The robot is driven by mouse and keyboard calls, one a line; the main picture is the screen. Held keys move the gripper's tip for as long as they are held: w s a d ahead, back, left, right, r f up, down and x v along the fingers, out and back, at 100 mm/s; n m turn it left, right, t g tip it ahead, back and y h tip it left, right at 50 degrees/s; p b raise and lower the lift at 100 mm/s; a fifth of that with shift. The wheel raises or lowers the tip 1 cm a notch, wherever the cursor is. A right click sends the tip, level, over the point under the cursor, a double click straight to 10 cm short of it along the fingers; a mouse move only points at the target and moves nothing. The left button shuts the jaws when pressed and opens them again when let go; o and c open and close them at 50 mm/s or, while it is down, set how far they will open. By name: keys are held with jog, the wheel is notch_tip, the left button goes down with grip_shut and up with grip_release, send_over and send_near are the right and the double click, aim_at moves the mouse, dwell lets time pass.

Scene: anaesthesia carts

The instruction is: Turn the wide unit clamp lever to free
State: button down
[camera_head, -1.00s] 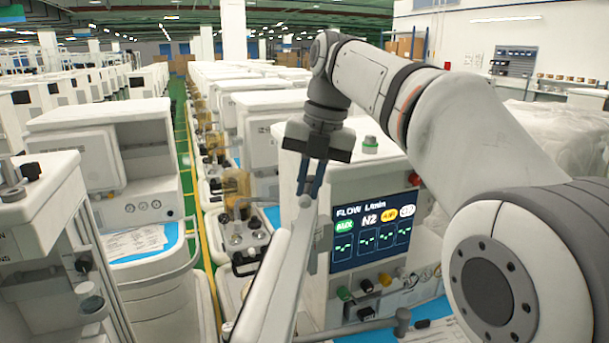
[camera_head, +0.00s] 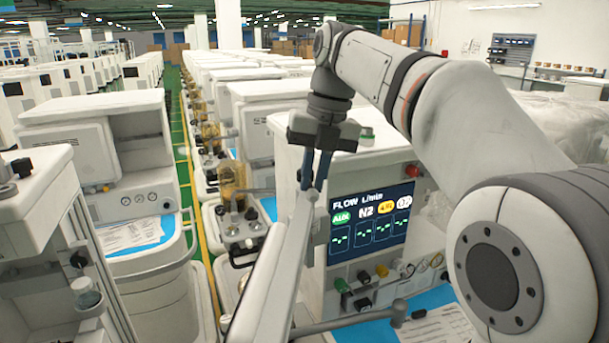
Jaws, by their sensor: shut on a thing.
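My gripper (camera_head: 313,182) points down in the middle of the picture, its two dark blue fingers close together. The fingertips are at the upper end of a long pale bar (camera_head: 275,280), which slopes up from the bottom edge. The small part between the fingers is mostly hidden; it appears to be the wide unit clamp lever, though its setting cannot be read. Just right of the fingers is the cart with the flow screen (camera_head: 370,216).
An amber-domed unit (camera_head: 232,182) stands left of the gripper. A grey rod with a knob (camera_head: 398,312) crosses low in front of the flow-screen cart. Another white cart (camera_head: 95,150) stands at the left. The green aisle (camera_head: 186,170) between the rows is clear.

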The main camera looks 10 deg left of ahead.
jog(key=c, duration=1.5)
grip_release()
jog(key=shift+s+a, duration=0.1)
jog(key=shift+s, duration=0.05)
jog(key=shift+o, duration=0.2)
notch_tip(320, 180, up, 8)
jog(key=d, duration=0.1)
jog(key=shift+w+d+f, duration=0.15)
jog(key=shift+w+d, duration=0.1)
jog(key=shift+d, duration=0.05)
